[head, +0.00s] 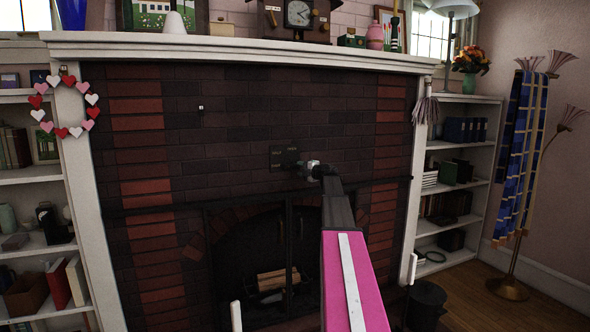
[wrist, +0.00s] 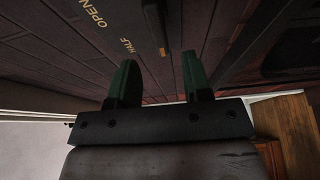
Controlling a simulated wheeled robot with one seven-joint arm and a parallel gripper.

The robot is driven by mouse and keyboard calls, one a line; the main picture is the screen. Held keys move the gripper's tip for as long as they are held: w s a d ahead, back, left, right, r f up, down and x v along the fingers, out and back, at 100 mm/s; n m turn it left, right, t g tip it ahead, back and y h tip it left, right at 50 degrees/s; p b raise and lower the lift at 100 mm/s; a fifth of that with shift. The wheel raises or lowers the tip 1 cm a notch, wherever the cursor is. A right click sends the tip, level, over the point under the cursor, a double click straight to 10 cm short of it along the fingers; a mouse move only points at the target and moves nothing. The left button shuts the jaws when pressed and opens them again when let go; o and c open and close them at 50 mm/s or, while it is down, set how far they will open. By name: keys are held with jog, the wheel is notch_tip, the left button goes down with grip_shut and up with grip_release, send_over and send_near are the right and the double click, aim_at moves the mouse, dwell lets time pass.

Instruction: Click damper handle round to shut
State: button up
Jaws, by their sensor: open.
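The damper's dark plate (head: 284,157) is on the brick wall above the fireplace opening. In the wrist view the plate (wrist: 75,25) shows the yellow words OPEN and HALF; no word for shut is in view. The damper handle (wrist: 156,28) is a dark bar beside the lettering, its end a little past the word HALF. My gripper (head: 302,165) is close to the plate. In the wrist view my gripper (wrist: 158,75) is open, its green fingers on either side of the handle's end in the picture. I cannot tell whether they touch it.
The fireplace opening (head: 270,250) with its doors and logs (head: 278,279) is below my arm. The white mantel (head: 240,48) runs above, with a clock (head: 299,13) on it. Shelves stand on both sides. A dark bucket (head: 427,303) is on the floor at right.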

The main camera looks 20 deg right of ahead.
jog(key=v, duration=0.3)
jog(key=shift+s, duration=0.2)
jog(key=s+a+f+m+g+h, duration=0.1)
jog(key=s+a+f+m+h, duration=0.25)
jog(key=f+m, duration=0.3)
jog(key=s+a+f+m+g+h, duration=0.1)
jog(key=s+a+f+m+h, duration=0.25)
jog(key=f+m+h, duration=0.35)
jog(key=s+a+f+m+h, duration=0.25)
jog(key=s+f+m, duration=0.2)
jog(key=f, duration=0.35)
jog(key=s+a+f+m+g+y, duration=0.1)
jog(key=s+a+f+g+y, duration=0.1)
jog(key=s+a+f+g, duration=0.2)
jog(key=s+a+f+m+g+y, duration=0.1)
jog(key=s+a+f+g, duration=0.4)
jog(key=s+a+f, duration=0.5)
jog(key=s+a+f+m+g+y, duration=0.2)
jog(key=s+a+f+g, duration=0.3)
jog(key=s, duration=1.3)
jog(key=a+f+m, duration=0.1)
jog(key=a+f, duration=0.1)
jog(key=a, duration=0.1)
jog(key=shift+y, duration=0.3)
jog(key=shift+f, duration=0.1)
